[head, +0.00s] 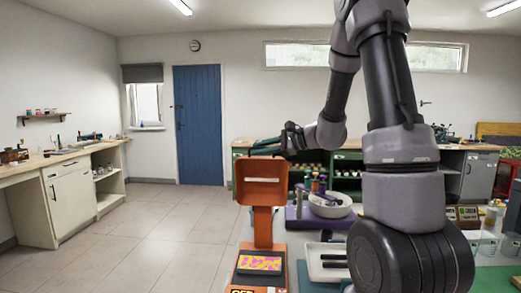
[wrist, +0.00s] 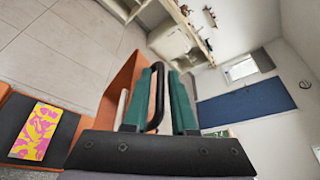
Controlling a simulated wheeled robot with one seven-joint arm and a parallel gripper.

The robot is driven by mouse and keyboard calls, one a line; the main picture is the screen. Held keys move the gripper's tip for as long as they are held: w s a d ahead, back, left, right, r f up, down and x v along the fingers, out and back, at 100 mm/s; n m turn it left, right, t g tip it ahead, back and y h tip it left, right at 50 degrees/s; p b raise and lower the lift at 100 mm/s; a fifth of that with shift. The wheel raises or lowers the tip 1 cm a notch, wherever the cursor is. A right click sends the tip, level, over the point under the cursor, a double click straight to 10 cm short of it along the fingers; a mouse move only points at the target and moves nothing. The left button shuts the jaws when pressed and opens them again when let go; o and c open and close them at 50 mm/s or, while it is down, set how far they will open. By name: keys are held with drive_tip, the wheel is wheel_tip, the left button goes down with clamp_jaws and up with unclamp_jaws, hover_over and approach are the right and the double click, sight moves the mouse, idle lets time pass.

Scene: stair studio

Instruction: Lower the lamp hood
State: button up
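The orange lamp hood (head: 262,192) stands raised and upright on an orange post, with its hollow side facing the head camera. The lamp's base (head: 243,281) below carries a pink and yellow patterned sheet (head: 260,264). The hood also shows in the wrist view (wrist: 118,97), behind the green fingers, and the sheet is at left there (wrist: 36,133). A black handle (wrist: 158,100) stands out from the hood. My gripper (wrist: 165,72) is open at the hood's top edge, its fingers on either side of the handle. A gap shows between handle and right finger.
A purple stand with a white bowl (head: 330,205) and a white tray (head: 325,262) are right of the lamp. Green shelving (head: 345,178) stands behind. Open tiled floor (head: 150,230) lies to the left, before a blue door (head: 198,125).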

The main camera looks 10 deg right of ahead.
clamp_jaws()
drive_tip(key=shift+r, duration=0.1)
idle(1.3)
